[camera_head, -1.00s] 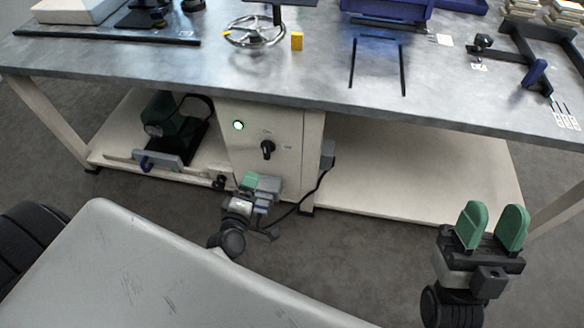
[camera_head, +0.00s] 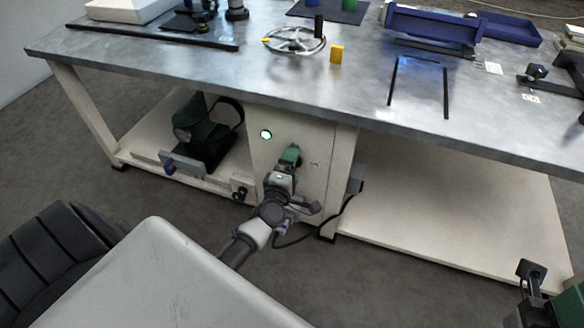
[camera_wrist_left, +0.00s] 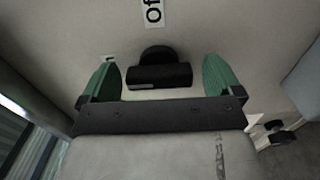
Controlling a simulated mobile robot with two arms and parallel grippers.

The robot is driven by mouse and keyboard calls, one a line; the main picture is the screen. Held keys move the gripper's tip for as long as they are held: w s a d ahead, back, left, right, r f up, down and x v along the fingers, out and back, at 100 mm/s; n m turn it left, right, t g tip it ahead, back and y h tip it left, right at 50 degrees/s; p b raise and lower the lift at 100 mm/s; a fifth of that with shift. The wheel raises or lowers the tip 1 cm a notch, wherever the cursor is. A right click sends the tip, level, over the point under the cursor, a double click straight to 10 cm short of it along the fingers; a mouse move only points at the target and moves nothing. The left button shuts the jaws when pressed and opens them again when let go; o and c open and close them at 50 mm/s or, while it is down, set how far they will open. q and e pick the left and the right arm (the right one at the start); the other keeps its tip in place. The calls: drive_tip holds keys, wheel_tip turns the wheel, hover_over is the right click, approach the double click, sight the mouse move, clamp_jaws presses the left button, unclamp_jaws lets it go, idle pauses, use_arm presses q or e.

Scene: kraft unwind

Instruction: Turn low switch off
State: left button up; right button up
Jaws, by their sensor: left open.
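A black rotary switch (camera_wrist_left: 158,72) sits on the cream cabinet panel in the left wrist view. Its grip bar lies left-right in that picture, pointing toward a small white label on the left, not toward the "Of…" label (camera_wrist_left: 152,12) above. My left gripper (camera_wrist_left: 161,80) is open, with one green finger on either side of the switch and visible gaps. In the head view my left gripper (camera_head: 291,156) is at the panel and hides the switch. A round lamp (camera_head: 266,134) glows green-white beside it. My right gripper (camera_head: 568,306) is cut off at the lower right corner.
The metal workbench top (camera_head: 200,70) overhangs the cabinet. A dark green machine (camera_head: 208,125) stands on the lower shelf at left. A small box with a black knob (camera_head: 240,193) sits low left of the gripper. A black cable (camera_head: 320,228) hangs at right.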

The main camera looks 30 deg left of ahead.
use_arm(q)
drive_tip(key=shift+w, duration=0.3)
drive_tip(key=c, duration=0.9)
drive_tip(key=shift+c, duration=0.2)
